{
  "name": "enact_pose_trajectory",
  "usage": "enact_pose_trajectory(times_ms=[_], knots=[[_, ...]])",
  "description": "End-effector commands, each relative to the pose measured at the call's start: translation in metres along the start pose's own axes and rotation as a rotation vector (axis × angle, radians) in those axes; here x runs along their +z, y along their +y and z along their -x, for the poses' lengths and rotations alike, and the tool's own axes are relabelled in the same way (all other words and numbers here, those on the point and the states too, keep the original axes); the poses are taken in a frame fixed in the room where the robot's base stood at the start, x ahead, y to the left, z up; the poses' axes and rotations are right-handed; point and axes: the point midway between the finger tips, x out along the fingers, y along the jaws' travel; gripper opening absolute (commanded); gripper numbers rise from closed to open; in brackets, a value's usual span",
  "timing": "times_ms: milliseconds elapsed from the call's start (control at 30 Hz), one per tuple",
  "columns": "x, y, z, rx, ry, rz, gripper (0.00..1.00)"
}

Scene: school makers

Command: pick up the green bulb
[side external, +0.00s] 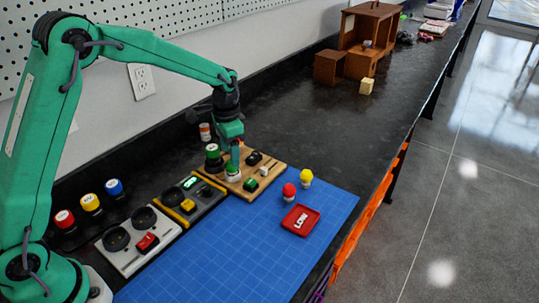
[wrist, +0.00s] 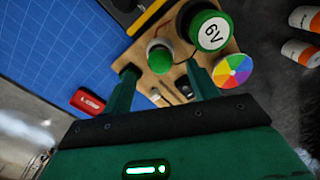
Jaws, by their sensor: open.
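The green bulb (wrist: 160,57) has a round green top and a white base, and stands on a wooden board (side external: 268,177). In the side view, the green bulb (side external: 232,174) is partly hidden under my gripper (side external: 234,163). In the wrist view, my gripper (wrist: 161,70) is open, with one finger on each side of the lower part of the bulb's picture. I cannot tell whether either finger touches it.
A green 6V cylinder (wrist: 211,31) stands close beside the bulb, with a colour wheel (wrist: 233,71) near it. The mat's front is clear.

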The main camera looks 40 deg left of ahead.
Motion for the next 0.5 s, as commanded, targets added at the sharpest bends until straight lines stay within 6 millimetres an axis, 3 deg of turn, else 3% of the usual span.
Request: enact_pose_trajectory(times_ms=[300,500], knots=[[-0.001,0.0,-0.035,0.001,-0.003,0.0,0.59],[-0.001,0.0,-0.047,0.001,-0.001,0.0,0.59]])
